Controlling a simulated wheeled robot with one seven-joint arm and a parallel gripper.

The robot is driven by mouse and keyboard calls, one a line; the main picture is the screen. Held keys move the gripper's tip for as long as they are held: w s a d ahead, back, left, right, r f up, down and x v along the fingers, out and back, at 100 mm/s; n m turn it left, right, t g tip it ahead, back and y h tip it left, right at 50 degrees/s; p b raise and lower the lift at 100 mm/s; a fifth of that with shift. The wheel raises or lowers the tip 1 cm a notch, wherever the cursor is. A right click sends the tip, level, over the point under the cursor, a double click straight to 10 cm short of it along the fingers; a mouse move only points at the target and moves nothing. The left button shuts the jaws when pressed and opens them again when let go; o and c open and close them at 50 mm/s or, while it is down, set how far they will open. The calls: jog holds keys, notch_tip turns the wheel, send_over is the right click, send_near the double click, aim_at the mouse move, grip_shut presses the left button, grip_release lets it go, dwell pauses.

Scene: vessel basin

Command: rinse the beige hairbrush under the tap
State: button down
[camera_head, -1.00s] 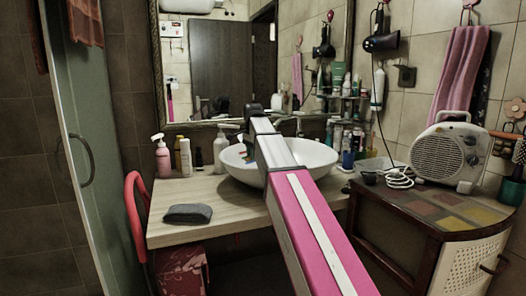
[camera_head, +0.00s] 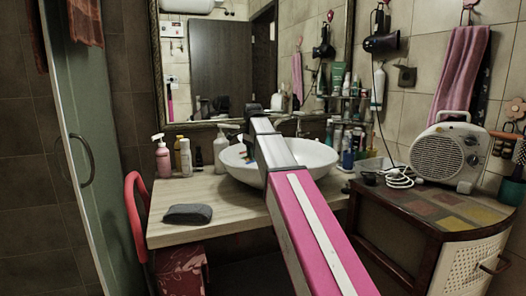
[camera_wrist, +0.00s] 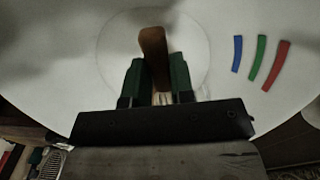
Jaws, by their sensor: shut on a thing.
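The hairbrush (camera_wrist: 153,45) shows in the wrist view as a brownish-beige bar, seen nearly end-on. My gripper (camera_wrist: 157,82) is shut on it, with a dark green finger on each side. Both are over the white basin (camera_wrist: 60,75), whose round centre lies behind the brush. In the head view the basin (camera_head: 318,158) stands on the counter, and my pink and grey arm reaches over it. The arm hides the brush there. The tap (camera_head: 300,119) is partly visible at the back of the basin. I cannot make out running water.
Blue, green and red curved strips (camera_wrist: 262,60) show on the basin's inner side. Bottles (camera_head: 163,157) stand left of the basin; more stand behind it at right. A heater (camera_head: 450,155) stands on the right cabinet.

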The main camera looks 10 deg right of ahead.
jog(key=s+r, duration=0.4)
jog(key=s, duration=0.1)
dwell(0.6)
dwell(0.4)
